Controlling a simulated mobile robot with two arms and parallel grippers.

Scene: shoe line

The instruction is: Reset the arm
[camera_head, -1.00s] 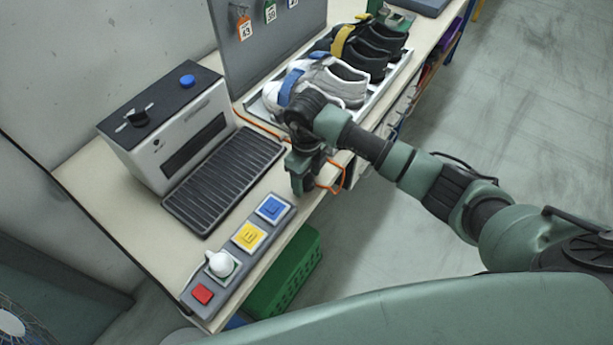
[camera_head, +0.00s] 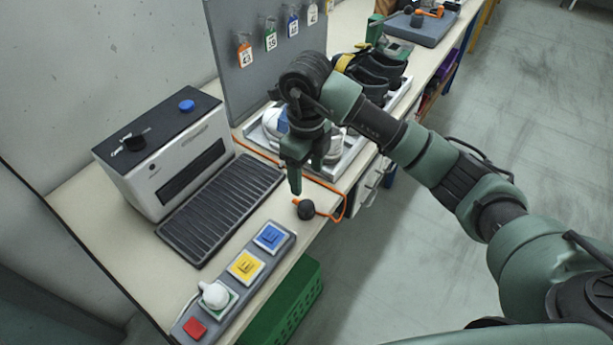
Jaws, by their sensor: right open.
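My right arm reaches in from the right over the workbench (camera_head: 75,215). My right gripper (camera_head: 296,180) points down above the bench's front edge, open, with nothing seen between its fingers. A small black knob-like piece (camera_head: 306,210) on an orange cord (camera_head: 333,188) lies on the bench just below the gripper, apart from it. My left gripper is not in view.
A tray of shoes (camera_head: 352,150) stands behind my right arm, partly hidden by it. A grey machine with a black ribbed mat (camera_head: 222,208) is to the left. A button panel (camera_head: 245,268) lies in front. A green crate (camera_head: 285,305) is below the bench edge.

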